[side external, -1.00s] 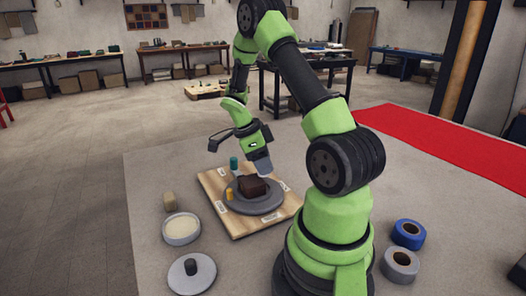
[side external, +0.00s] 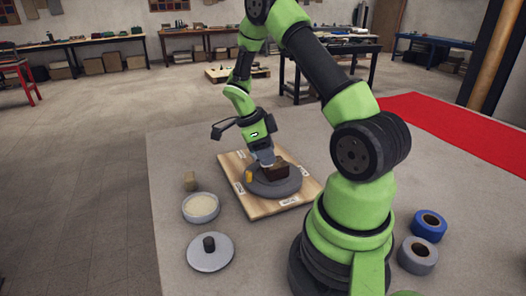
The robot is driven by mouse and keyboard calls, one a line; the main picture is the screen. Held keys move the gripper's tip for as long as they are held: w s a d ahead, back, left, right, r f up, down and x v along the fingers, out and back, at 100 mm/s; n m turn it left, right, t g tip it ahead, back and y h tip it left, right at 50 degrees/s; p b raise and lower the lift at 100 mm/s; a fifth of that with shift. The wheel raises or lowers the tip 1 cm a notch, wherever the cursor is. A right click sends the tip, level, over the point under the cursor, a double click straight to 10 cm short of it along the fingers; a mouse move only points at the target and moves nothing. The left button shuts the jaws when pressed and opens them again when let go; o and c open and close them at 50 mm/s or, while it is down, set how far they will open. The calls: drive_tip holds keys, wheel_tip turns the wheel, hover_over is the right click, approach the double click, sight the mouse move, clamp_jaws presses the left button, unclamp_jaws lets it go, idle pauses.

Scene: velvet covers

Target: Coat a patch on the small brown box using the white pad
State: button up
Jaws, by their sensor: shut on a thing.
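The small brown box (side external: 281,170) sits on a round grey disc (side external: 272,188) on a wooden board. My gripper (side external: 265,160) points down at the left part of the box and covers some of it. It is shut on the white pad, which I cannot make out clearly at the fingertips. I cannot tell whether the pad touches the box. A round dish (side external: 200,219) with cream-coloured contents stands to the left of the board.
The wooden board (side external: 235,172) carries small white labels. A yellow piece (side external: 249,176) is beside the box. Blue (side external: 428,225) and grey (side external: 418,255) rolls are at right.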

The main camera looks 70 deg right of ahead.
sight(283, 162)
drive_tip(key=s+d, duration=0.2)
drive_tip(key=s, duration=0.1)
drive_tip(key=shift+d, duration=0.35)
drive_tip(key=shift+s+a, duration=0.15)
drive_tip(key=shift+s, duration=0.4)
drive_tip(key=shift+w+a, duration=0.5)
drive_tip(key=shift+w, duration=0.25)
drive_tip(key=shift+w+a, duration=1.55)
drive_tip(key=shift+w, duration=0.2)
drive_tip(key=shift+s+d, duration=2.05)
drive_tip(key=shift+s, duration=0.3)
drive_tip(key=shift+d+r, duration=0.15)
wheel_tip(283, 162, up, 8)
